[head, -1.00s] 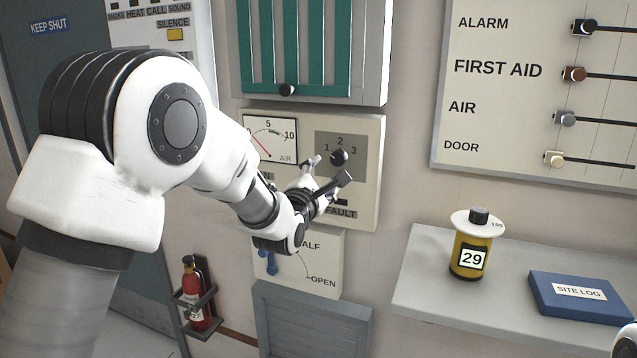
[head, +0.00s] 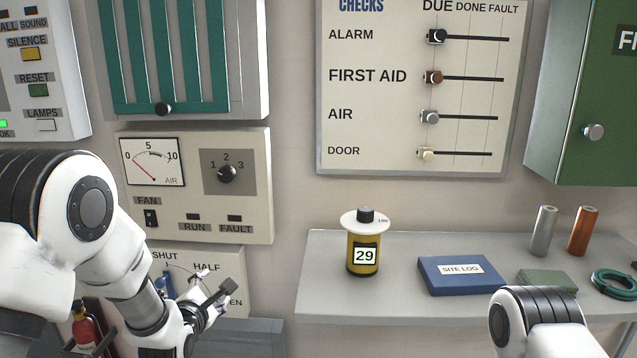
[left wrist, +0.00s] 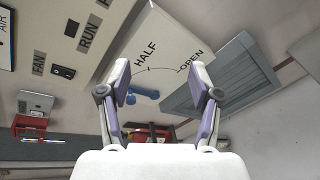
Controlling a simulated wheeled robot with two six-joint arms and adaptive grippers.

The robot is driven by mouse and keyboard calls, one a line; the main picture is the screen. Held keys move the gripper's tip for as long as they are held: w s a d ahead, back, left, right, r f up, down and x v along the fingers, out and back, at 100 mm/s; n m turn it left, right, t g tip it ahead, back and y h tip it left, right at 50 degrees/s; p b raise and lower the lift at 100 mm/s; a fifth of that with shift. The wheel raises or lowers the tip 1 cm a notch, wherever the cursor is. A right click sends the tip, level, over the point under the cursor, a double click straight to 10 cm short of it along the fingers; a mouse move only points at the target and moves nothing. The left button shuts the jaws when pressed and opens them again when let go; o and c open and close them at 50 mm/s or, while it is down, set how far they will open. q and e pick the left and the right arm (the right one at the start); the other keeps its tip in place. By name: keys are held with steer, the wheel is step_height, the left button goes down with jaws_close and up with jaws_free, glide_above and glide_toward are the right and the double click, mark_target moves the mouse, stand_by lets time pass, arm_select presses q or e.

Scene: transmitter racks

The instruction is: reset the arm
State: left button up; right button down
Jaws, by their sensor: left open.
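My left gripper (head: 215,283) is in front of the SHUT–HALF–OPEN panel (head: 178,257), below the air panel (head: 258,190). In the left wrist view its two fingers (left wrist: 162,82) are spread wide with nothing between them. Beyond them a blue lever (left wrist: 144,94) shows on the panel. My left arm (head: 85,215) comes in from the left, bent at the elbow. Part of my right arm (head: 545,325) shows at the lower right edge; its gripper is outside the picture.
A shelf (head: 320,280) carries a yellow canister (head: 361,245), a blue SITE LOG book (head: 462,275) and two cylinders. A fire extinguisher (head: 84,330) hangs at lower left. A green cabinet (head: 575,80) is at the right.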

arm_select(q)
steer(key=s+a+f+m+g, duration=0.15)
steer(key=s+f+g, duration=0.25)
steer(key=s+f, duration=0.7)
steer(key=s+f+m+g, duration=0.35)
steer(key=s+f, duration=0.45)
steer(key=f, duration=0.7)
steer(key=s+f+m+g, duration=0.2)
steer(key=s+m+g, duration=0.1)
steer(key=s+m, duration=0.7)
steer(key=s+f+m+g, duration=0.3)
steer(key=s+m, duration=0.6)
steer(key=s, duration=0.4)
steer(key=shift+d+f+m+g, duration=0.3)
steer(key=shift+m+g, duration=0.1)
steer(key=shift+g, duration=0.35)
